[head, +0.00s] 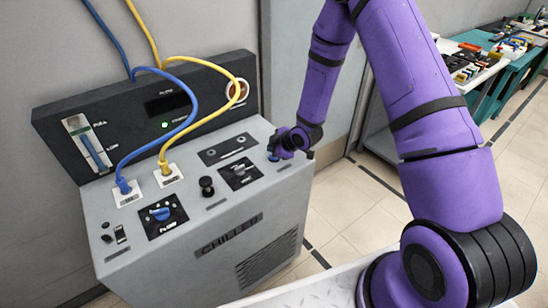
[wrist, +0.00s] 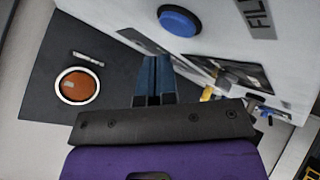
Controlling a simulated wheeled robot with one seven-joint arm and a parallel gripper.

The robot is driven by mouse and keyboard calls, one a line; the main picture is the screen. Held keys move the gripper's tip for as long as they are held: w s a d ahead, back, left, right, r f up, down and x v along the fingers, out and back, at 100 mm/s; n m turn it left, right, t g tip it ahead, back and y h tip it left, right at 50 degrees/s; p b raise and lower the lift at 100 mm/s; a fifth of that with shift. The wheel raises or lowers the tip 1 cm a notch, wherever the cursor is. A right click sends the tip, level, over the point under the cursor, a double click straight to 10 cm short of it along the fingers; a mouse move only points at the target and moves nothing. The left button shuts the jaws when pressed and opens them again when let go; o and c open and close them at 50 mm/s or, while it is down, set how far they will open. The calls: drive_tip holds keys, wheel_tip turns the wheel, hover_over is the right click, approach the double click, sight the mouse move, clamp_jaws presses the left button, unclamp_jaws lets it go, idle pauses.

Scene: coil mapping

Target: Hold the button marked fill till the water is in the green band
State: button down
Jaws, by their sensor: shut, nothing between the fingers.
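The fill button is a round blue button (wrist: 180,20) on the light grey panel in the wrist view, beside a label reading FILL (wrist: 260,16). In the head view a small blue spot at the panel's right end lies right by my gripper (head: 276,149). In the wrist view my gripper (wrist: 156,62) is shut, its dark blue fingers empty, with the tips seen a little below and left of the button. Contact with the button does not show.
The chiller (head: 230,215) carries a blue knob (head: 160,213), a black knob (head: 206,186), and a dark square control plate (head: 239,173).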

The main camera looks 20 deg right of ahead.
drive_tip(key=shift+r, duration=2.25)
drive_tip(key=s+d+r+m+h, duration=0.2)
drive_tip(key=s+r, duration=0.1)
drive_tip(key=r, duration=0.5)
drive_tip(key=s+d+r+m+h, duration=0.1)
drive_tip(key=s+d+r+m, duration=0.15)
drive_tip(key=r, duration=0.65)
drive_tip(key=s+d+r+m+h, duration=0.2)
drive_tip(key=s+r, duration=0.2)
drive_tip(key=r, duration=0.4)
drive_tip(key=s+r+m+g, duration=0.1)
drive_tip(key=s+r+m, duration=0.3)
drive_tip(key=s, duration=0.9)
drive_tip(key=s+r+m+g, duration=0.1)
drive_tip(key=s+r+m, duration=0.3)
drive_tip(key=s+r, duration=0.4)
drive_tip(key=s, duration=0.6)
drive_tip(key=shift+s+d+r+g, duration=0.25)
drive_tip(key=shift+s+d+g, duration=0.05)
drive_tip(key=shift+d+g, duration=0.1)
drive_tip(key=shift+m, duration=0.25)
